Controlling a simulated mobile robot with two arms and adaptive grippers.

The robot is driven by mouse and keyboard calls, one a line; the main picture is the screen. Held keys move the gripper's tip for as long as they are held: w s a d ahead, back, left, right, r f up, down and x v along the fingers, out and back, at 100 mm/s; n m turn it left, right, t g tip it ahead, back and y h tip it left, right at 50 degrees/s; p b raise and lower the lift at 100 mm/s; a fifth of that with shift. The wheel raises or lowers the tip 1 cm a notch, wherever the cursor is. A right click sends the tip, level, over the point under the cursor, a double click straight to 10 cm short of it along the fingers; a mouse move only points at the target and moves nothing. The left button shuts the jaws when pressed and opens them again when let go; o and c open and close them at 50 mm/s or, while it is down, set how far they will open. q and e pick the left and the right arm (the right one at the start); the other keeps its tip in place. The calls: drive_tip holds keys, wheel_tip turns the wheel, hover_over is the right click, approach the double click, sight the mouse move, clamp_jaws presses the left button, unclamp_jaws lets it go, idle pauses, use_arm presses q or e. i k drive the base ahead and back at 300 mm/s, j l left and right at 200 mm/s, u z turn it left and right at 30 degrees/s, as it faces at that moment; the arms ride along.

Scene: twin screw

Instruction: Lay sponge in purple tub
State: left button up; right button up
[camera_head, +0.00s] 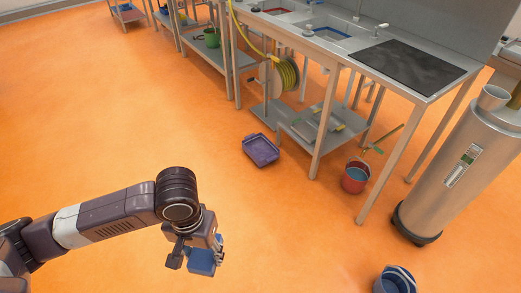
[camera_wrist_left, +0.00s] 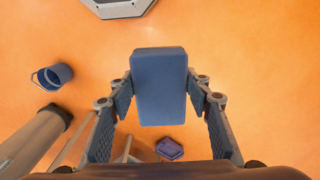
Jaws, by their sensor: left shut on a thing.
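My left gripper (camera_head: 205,254) is shut on a blue block, the sponge (camera_head: 201,262), and holds it in the air above the orange floor. In the left wrist view the sponge (camera_wrist_left: 160,85) is upright between the two fingers of the left gripper (camera_wrist_left: 159,92). The purple tub (camera_head: 261,150) is on the floor by the steel table, beyond the gripper and to its right. It looks empty. The tub also shows small near the bottom of the left wrist view (camera_wrist_left: 170,149). My right gripper is in neither view.
A steel table with sinks (camera_head: 330,40) and a lower shelf stands behind the tub. A red bucket (camera_head: 355,177) is right of the tub, and a blue bucket (camera_head: 396,280) is at the lower right. A steel cylinder (camera_head: 462,150) stands at right. Open floor separates gripper and tub.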

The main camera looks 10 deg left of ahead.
sight(260, 151)
drive_tip(key=i+j, duration=0.15)
drive_tip(key=i, duration=0.3)
drive_tip(key=i+j+z, duration=0.1)
drive_tip(key=i, duration=0.4)
drive_tip(key=i+j, duration=0.2)
drive_tip(key=i, duration=0.25)
drive_tip(key=i+j, duration=0.2)
drive_tip(key=i, duration=0.3)
drive_tip(key=i+j+z, duration=0.1)
drive_tip(key=i, duration=0.35)
drive_tip(key=i+j, duration=0.25)
drive_tip(key=i, duration=0.2)
